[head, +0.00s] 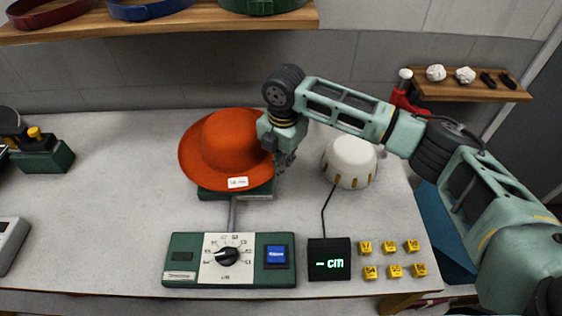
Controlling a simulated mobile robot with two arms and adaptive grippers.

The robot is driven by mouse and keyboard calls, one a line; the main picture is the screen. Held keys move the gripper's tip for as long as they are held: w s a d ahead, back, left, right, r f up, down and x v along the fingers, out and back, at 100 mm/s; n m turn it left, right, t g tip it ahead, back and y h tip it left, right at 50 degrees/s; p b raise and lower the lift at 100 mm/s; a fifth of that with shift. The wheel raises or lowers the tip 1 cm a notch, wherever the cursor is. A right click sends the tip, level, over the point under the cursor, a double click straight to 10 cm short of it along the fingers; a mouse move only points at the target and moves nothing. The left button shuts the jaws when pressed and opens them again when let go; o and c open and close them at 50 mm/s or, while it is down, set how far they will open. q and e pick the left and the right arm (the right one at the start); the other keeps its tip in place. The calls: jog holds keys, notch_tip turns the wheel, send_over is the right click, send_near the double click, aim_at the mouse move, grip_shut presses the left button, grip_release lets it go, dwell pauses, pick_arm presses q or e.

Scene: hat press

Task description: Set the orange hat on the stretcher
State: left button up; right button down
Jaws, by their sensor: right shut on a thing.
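The orange hat (222,145) has a round crown, a wide brim and a small white tag on its front edge. It is at the middle of the table, over a dark green base (207,194), whose upper part it hides. I cannot tell whether the hat rests on the base or is held just above it. My right gripper (281,160) is at the hat's right side, shut on its brim; the fingertips are partly hidden. My left gripper is not in view.
A white dome with yellow slots (350,160) stands close right of my gripper, cabled to a "cm" display (329,260). A green control box (181,258) with a dial and blue button is in front. Yellow number blocks (391,247) lie at right.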

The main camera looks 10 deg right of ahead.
jog(key=shift+f, duration=0.75)
jog(key=c, duration=1.9)
grip_release()
jog(key=shift+o, duration=0.2)
jog(key=shift+r, duration=0.1)
